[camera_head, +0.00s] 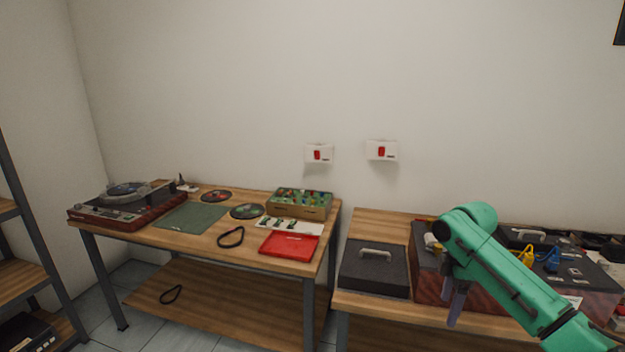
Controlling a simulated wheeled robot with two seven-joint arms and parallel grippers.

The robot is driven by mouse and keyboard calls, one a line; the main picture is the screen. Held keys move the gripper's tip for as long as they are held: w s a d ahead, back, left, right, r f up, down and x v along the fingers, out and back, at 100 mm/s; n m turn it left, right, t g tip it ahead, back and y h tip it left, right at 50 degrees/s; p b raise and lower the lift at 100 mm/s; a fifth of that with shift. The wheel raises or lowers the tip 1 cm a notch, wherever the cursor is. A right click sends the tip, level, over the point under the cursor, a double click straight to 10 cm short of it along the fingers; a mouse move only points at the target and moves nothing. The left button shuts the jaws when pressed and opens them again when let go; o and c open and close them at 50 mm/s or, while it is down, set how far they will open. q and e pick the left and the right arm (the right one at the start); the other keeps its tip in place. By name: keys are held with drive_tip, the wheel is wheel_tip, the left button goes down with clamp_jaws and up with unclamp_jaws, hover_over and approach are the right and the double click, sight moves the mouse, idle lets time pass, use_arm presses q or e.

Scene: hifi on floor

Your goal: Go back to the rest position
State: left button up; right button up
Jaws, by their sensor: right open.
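My right arm comes in from the lower right in green. Its gripper (454,303) hangs downward in front of the right workbench (377,224), near the dark box with the red side. The gripper is open, and I see nothing between its fingers. My left gripper is not in view.
The left workbench (150,238) holds a turntable (125,203), a green mat (191,217), discs, a black belt (230,238), a red tray (289,246) and a green-topped wooden box (300,204). A dark handled case (375,268) stands left of my gripper. A shelf rack (30,240) is far left.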

wheel_tip(320, 180, down, 18)
drive_tip(key=w+a+f+m+t, duration=0.1)
drive_tip(key=m, duration=0.3)
drive_tip(key=s+f+m, duration=0.2)
drive_tip(key=s+f, duration=0.2)
drive_tip(key=f, duration=0.4)
drive_tip(key=s+f+m, duration=0.2)
drive_tip(key=s+f, duration=0.1)
drive_tip(key=f, duration=0.5)
drive_tip(key=s+f+m, duration=0.2)
drive_tip(key=s+f, duration=1)
drive_tip(key=s, duration=0.3)
drive_tip(key=s+a+f+m, duration=0.1)
drive_tip(key=s+f, duration=0.2)
drive_tip(key=s, duration=0.8)
drive_tip(key=s+a+f+m, duration=0.1)
drive_tip(key=s+a+f, duration=0.1)
drive_tip(key=s, duration=1)
drive_tip(key=shift+s+a+f, duration=0.15)
drive_tip(key=shift+a+f, duration=0.1)
drive_tip(key=shift+f, duration=0.55)
